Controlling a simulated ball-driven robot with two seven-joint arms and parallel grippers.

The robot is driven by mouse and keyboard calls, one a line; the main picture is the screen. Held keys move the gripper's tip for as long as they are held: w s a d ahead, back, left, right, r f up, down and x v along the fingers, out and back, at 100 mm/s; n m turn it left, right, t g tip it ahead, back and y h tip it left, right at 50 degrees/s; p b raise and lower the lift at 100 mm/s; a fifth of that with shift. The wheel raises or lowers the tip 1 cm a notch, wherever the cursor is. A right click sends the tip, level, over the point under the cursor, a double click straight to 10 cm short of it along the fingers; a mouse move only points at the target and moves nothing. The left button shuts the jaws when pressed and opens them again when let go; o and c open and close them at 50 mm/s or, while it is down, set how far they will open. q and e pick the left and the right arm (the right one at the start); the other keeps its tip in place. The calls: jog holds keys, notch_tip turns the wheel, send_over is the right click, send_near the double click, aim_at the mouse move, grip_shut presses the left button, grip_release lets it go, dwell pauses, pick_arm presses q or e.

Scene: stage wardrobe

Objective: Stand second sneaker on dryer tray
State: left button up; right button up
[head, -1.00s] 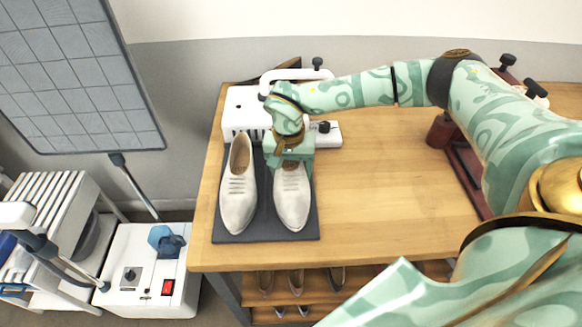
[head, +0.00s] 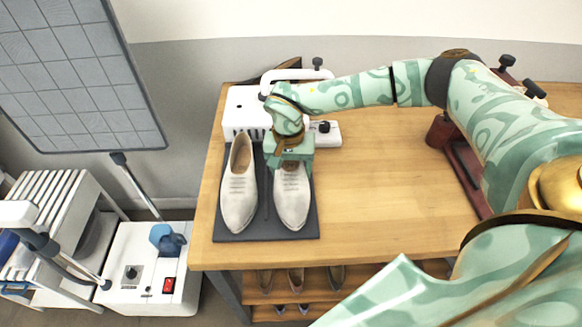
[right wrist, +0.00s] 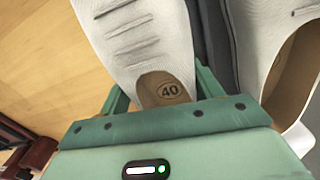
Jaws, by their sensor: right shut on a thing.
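The first sneaker (head: 239,185) is on the left half of the tray (head: 267,225). The second sneaker (head: 291,200) is on the right half, and I cannot tell whether its sole fully touches. My right gripper (head: 288,166) is shut on the second sneaker at its heel end. In the right wrist view the jaws (right wrist: 160,95) straddle the heel opening, where an insole marked 40 shows. My left gripper is not in view.
A white dryer unit (head: 243,112) with a handle stands behind the tray. The wooden table (head: 375,200) is clear to the right of the tray. A dark red stand (head: 462,165) is at the right. Shoes sit on the shelf below.

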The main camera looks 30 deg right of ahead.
jog(key=shift+f, duration=0.35)
dwell(0.3)
jog(key=o, duration=1.1)
